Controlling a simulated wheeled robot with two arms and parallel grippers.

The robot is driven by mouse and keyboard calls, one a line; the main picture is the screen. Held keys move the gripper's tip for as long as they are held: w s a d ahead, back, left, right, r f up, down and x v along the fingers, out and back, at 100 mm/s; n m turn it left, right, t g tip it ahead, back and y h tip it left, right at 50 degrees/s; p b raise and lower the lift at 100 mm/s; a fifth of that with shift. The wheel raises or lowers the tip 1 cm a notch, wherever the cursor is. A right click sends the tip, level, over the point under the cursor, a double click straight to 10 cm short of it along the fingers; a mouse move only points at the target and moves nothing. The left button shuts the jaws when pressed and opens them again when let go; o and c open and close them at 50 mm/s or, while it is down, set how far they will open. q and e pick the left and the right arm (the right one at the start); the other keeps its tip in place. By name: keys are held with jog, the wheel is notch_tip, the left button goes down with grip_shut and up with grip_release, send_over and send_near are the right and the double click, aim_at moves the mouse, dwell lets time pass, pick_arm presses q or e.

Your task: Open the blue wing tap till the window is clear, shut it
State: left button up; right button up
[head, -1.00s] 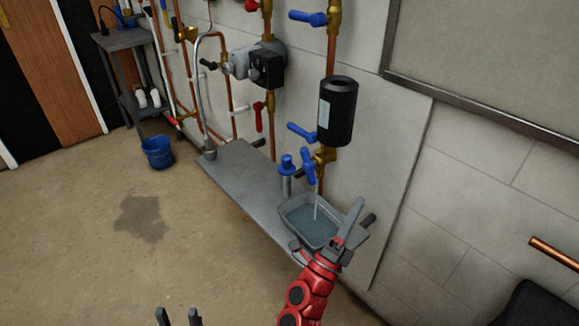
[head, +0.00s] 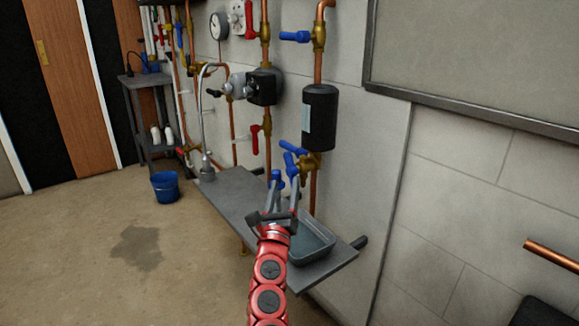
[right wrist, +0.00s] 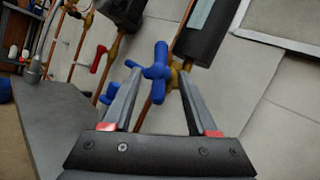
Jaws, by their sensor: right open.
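The blue wing tap (head: 291,165) sits on the brass fitting below the black cylinder (head: 319,118). A pale window strip (head: 306,118) shows on the cylinder's side, too small to read. My right gripper (head: 284,188) is open, just in front of the wing tap. In the right wrist view the wing tap (right wrist: 155,70) shows between and beyond the fingertips; I cannot tell whether they touch it. The grey tray (head: 312,246) with liquid stands below, partly behind my gripper. My gripper hides the space under the spout, so I cannot see a stream now.
The grey shelf (head: 226,190) runs along the wall. A blue bucket (head: 165,186) and a wet patch (head: 135,247) are on the floor.

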aim_at(289, 168)
jog(key=b+x, duration=0.1)
jog(key=x, duration=0.7)
grip_shut()
dwell(0.3)
